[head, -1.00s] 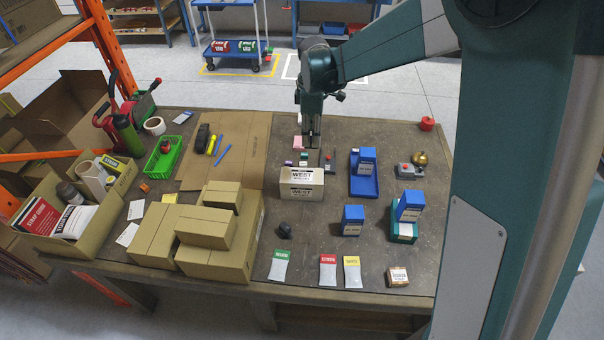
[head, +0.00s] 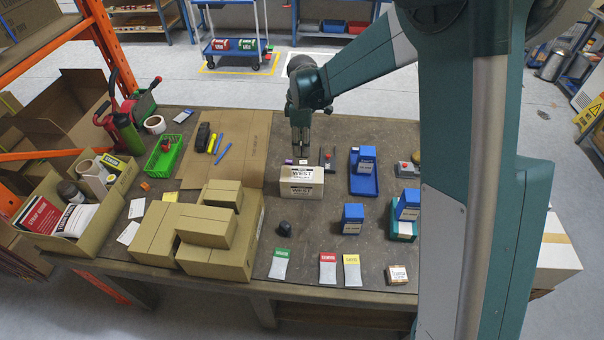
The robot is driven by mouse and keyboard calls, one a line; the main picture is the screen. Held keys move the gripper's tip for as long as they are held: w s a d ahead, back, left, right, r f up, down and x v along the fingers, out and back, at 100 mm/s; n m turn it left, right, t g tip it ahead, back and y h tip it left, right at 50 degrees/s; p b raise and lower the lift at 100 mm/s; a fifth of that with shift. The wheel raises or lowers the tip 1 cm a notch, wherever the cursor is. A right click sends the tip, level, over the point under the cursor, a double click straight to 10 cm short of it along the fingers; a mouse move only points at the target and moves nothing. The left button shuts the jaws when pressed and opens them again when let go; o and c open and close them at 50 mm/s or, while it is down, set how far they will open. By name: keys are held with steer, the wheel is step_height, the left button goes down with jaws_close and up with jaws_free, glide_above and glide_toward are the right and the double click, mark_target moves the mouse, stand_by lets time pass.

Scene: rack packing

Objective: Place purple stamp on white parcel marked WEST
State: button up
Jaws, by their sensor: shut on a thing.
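The white parcel marked WEST (head: 301,182) stands upright on the workbench, its printed face towards me. My gripper (head: 301,153) points down just behind the parcel's top edge, with its fingers close together. A small pale block (head: 303,162) shows at the fingertips, and my gripper is shut on it. It is too small to tell whether this is the purple stamp. A small purple thing (head: 288,161) shows just left of the fingers, behind the parcel. The fingers and the parcel hide what lies directly behind them.
A blue tray (head: 373,186) with a blue box lies right of the parcel. A dark tool with a red part (head: 328,160) lies between them. Stacked brown cartons (head: 213,228) stand at the front left. A flat cardboard sheet (head: 248,140) lies behind on the left.

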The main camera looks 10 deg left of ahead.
steer(key=shift+f, duration=3.1)
steer(key=shift+f, duration=1.85)
steer(key=shift+f, duration=0.15)
steer(key=o, duration=0.9)
steer(key=shift+r, duration=6.15)
